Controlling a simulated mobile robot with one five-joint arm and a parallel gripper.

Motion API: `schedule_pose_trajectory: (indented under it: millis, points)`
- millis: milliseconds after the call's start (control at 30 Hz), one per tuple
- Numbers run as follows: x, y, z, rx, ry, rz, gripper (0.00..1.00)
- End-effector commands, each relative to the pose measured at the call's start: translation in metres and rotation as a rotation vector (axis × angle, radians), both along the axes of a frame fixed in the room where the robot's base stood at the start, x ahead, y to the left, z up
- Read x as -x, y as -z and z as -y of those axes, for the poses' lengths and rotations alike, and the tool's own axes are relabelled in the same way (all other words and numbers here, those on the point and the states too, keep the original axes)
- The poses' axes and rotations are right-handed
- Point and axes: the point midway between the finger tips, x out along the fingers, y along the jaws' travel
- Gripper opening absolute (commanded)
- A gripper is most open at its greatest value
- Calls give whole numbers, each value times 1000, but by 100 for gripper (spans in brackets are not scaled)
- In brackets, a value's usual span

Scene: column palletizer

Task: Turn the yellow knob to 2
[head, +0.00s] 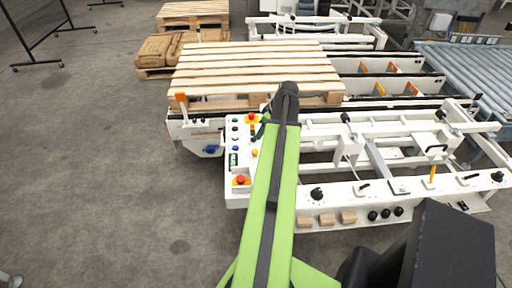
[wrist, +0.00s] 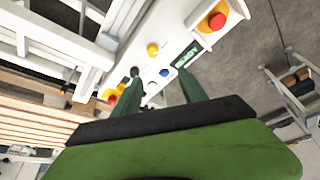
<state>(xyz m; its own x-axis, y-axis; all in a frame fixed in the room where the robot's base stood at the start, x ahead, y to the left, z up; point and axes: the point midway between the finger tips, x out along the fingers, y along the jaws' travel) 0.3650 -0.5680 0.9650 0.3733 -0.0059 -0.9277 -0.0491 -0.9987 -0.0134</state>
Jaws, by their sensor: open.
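The yellow knob (wrist: 153,49) sits on the white control panel (wrist: 178,22) in the wrist view, beyond my fingertips and between their directions. It also shows small in the head view (head: 254,153), just left of my arm. Its pointer and any numbers are too small to read. My gripper (wrist: 157,72) is open and empty, its two dark green fingers spread over the panel and apart from the knob. In the head view my green arm hides part of the panel's right side, and I cannot make out the fingers.
A red emergency button (wrist: 217,20) on a yellow base, a lit green display (wrist: 185,57) and a blue button (wrist: 164,72) surround the knob. A wooden pallet (head: 255,70) lies behind the panel. White machine rails extend right.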

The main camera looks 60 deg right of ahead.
Motion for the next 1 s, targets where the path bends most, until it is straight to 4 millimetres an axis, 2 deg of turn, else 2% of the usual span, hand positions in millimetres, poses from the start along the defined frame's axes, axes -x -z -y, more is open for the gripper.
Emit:
schedule_pose_trajectory:
  millis: [33, 133, 267, 433, 1000]
  points:
    - [10, -3, 9, 7, 5, 7, 50]
    - [18, -3, 14, 14, 4, 12, 50]
    - [17, 0, 14, 15, 3, 12, 50]
    - [12, 15, 14, 14, 2, 11, 50]
    - [-33, 128, 16, 14, 1, 10, 50]
